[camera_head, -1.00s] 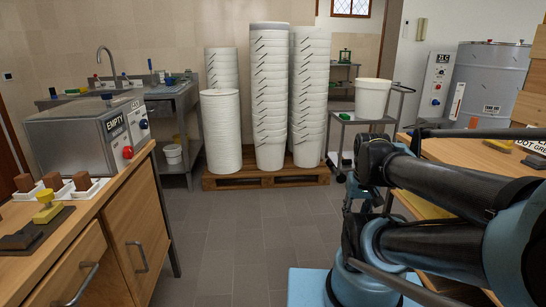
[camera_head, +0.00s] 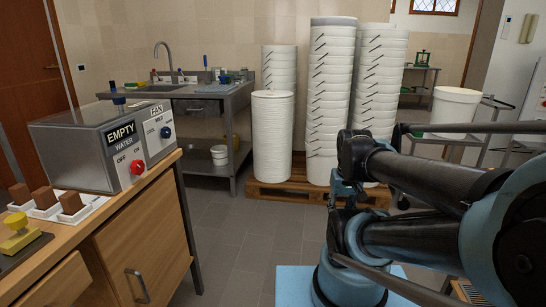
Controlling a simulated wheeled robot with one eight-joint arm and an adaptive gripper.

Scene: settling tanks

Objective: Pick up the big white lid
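A shorter white stack with fine, close-set ridges (camera_head: 272,135) stands at the front left of a wooden pallet (camera_head: 277,196); it looks like a pile of big white lids, but single lids are hard to tell apart. No lone big lid shows elsewhere. My folded arm fills the right side. What looks like my gripper (camera_head: 346,191) hangs at its near bend, in front of the pallet's right part and well short of the stack. Its fingers are dark and small, and I see nothing held in it.
Tall stacks of white buckets (camera_head: 331,100) stand beside and behind the ridged stack. A wooden counter (camera_head: 150,200) with a grey EMPTY water box (camera_head: 85,150) is at left. A steel sink bench (camera_head: 195,95) stands behind. Grey floor (camera_head: 235,240) is clear between counter and pallet.

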